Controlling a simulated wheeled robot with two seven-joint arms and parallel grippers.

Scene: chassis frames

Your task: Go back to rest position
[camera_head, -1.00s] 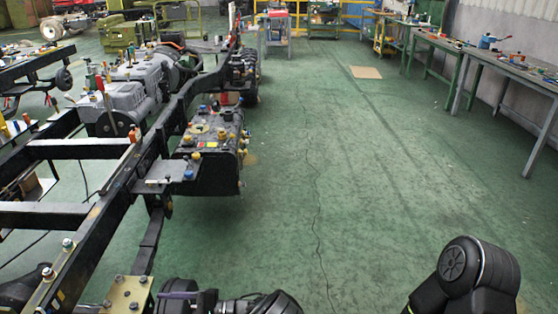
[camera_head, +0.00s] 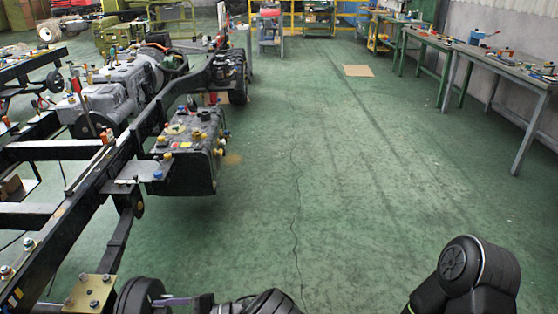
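Neither of my grippers shows clearly in the head view. A black link of my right arm (camera_head: 470,275), with a round ribbed cap, rises at the lower right; its gripper is out of frame. A dark rounded part at the bottom centre, cut off by the edge, looks like part of my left arm (camera_head: 270,303). No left fingertips can be made out.
A black chassis frame (camera_head: 75,190) runs along the left, with a grey engine (camera_head: 105,95) and a dark tank (camera_head: 190,155). Workbenches (camera_head: 500,72) line the right wall. A cardboard sheet (camera_head: 357,71) lies on the green floor (camera_head: 330,170). The middle aisle is clear.

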